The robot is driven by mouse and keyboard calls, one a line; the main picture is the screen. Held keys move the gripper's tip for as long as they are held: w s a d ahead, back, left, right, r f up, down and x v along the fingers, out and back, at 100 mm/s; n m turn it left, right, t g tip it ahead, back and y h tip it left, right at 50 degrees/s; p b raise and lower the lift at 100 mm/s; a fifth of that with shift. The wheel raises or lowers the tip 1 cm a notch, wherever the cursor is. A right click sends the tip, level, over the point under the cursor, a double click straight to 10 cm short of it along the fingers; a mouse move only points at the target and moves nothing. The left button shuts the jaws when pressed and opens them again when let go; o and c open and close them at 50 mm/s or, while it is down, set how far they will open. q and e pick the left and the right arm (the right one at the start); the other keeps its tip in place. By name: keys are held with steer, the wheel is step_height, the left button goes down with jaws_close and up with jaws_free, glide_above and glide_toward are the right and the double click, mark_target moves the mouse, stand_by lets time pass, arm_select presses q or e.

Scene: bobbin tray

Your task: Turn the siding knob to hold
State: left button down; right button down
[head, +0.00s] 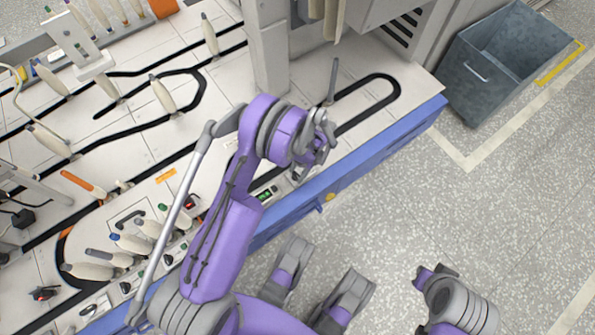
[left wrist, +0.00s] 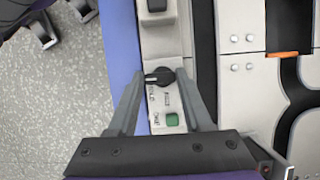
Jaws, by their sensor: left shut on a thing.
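The siding knob (left wrist: 157,76) is a small black rotary knob on a pale control strip. It shows in the left wrist view, with a light mark at its left end and small lettering below it, too small to read surely. My left gripper (left wrist: 162,78) is shut on the knob, one finger at each side. In the head view my left gripper (head: 301,174) is at the blue-edged front of the machine, and its own wrist hides the knob there. My right gripper cannot be made out; only part of the right arm shows at the lower right.
A green button (left wrist: 172,119) lies just below the knob on the same strip. Bobbins such as this one (head: 163,95) stand along black tracks on the white machine top (head: 120,150). A grey bin (head: 500,75) stands on the floor at upper right. The floor at right is otherwise clear.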

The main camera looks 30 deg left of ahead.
arm_select(q)
steer(key=shift+c, duration=1.6)
jaws_free()
steer(key=p+v, duration=0.2)
steer(key=v, duration=0.9)
steer(key=shift+p, duration=0.35)
steer(key=shift+f, duration=0.1)
